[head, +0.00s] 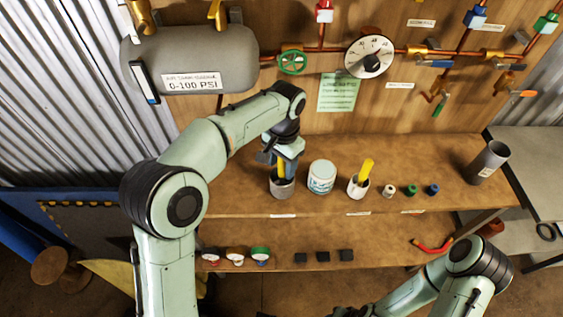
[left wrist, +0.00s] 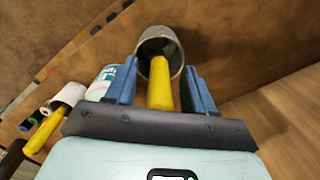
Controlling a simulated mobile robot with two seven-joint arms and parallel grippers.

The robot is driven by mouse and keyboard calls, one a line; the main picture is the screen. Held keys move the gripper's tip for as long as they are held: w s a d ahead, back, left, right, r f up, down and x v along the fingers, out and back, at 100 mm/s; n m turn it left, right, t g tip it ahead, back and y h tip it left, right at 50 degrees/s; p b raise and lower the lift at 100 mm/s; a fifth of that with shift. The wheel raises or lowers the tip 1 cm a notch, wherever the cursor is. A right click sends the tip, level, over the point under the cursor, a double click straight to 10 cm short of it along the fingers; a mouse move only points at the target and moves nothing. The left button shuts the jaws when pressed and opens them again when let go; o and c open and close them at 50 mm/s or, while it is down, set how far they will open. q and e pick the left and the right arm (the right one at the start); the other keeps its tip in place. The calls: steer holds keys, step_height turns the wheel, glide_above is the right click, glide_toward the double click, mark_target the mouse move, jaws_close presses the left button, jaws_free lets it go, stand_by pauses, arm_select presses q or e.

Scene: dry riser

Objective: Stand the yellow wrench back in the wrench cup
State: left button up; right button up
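A yellow wrench (head: 281,170) stands in a grey cup (head: 283,191) on the upper shelf. In the left wrist view the wrench (left wrist: 160,88) reaches down into the mouth of the grey cup (left wrist: 157,36); its lower end is hidden inside. My left gripper (left wrist: 160,82) has its two blue fingers on either side of the wrench, with gaps visible between fingers and wrench. In the head view my left gripper (head: 281,160) is just above the cup. My right gripper (head: 345,312) is at the bottom edge, mostly cut off.
A white labelled tub (head: 321,178) stands close right of the grey cup. Beyond it is a white cup (head: 356,190) holding another yellow item (head: 365,170), then several small spools. A grey tube (head: 488,162) stands at the shelf's right. Pipes and a gauge (head: 369,57) line the wall.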

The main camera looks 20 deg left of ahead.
arm_select(q)
steer(key=r+p, duration=0.1)
steer(key=r, duration=0.3)
steer(key=r+p, duration=0.1)
steer(key=r, duration=0.4)
steer(key=w+r+p, duration=0.1)
steer(key=r, duration=0.3)
steer(key=shift+d+r, duration=0.2)
arm_select(e)
steer(key=shift+t, duration=0.3)
steer(key=w+r, duration=0.1)
steer(key=r, duration=0.1)
steer(key=w+r, duration=0.2)
steer(key=shift+w+r, duration=0.2)
steer(key=shift+w, duration=0.1)
arm_select(q)
steer(key=shift+s, duration=0.1)
arm_select(e)
steer(key=shift+s, duration=0.1)
